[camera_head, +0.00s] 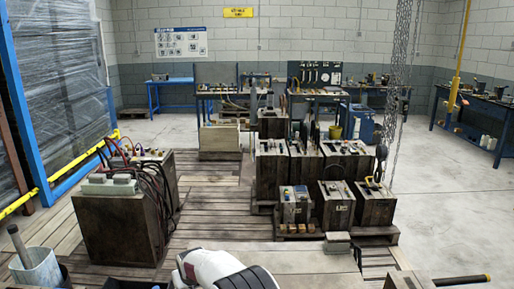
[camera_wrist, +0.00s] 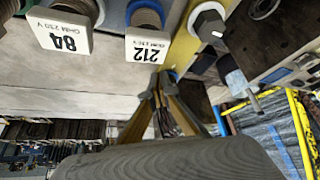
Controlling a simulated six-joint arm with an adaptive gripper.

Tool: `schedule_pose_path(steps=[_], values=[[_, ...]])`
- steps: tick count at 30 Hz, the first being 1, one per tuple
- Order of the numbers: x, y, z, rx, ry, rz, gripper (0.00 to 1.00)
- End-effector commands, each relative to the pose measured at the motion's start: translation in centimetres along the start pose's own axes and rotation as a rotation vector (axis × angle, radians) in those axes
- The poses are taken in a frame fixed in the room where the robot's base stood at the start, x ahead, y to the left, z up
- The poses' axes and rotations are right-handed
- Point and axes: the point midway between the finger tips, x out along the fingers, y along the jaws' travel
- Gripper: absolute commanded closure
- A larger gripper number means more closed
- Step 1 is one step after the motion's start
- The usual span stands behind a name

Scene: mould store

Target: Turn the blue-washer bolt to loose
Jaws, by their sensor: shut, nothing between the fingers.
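In the wrist view, my gripper (camera_wrist: 164,78) points up the picture with its fingers together and nothing between them. Just above the fingertips is a white tag marked 212 (camera_wrist: 148,49), upside down. Behind it is a threaded fitting (camera_wrist: 147,17) with a blue rim. To the right a dark hex bolt (camera_wrist: 209,22) sits on a pale washer. I cannot tell for certain which fitting is the blue-washer bolt. The head view does not show my gripper or the bolt clearly.
In the wrist view, a second tag, marked 84 (camera_wrist: 60,32), hangs left, and a grey pin (camera_wrist: 238,82) juts out right. In the head view, dark mould blocks (camera_head: 120,225) stand left and more (camera_head: 272,175) on a pallet centre-right. Chains (camera_head: 400,80) hang at right.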

Motion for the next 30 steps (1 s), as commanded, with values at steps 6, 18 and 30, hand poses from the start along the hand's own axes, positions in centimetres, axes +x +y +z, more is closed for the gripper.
schedule_pose_path(steps=[6,18,30], values=[[-0.3,0.1,0.4,0.0,-0.001,0.0,1.0],[-0.3,0.1,0.5,0.0,-0.002,0.0,1.0],[-2.5,0.1,-0.7,0.0,-0.001,0.0,1.0]])
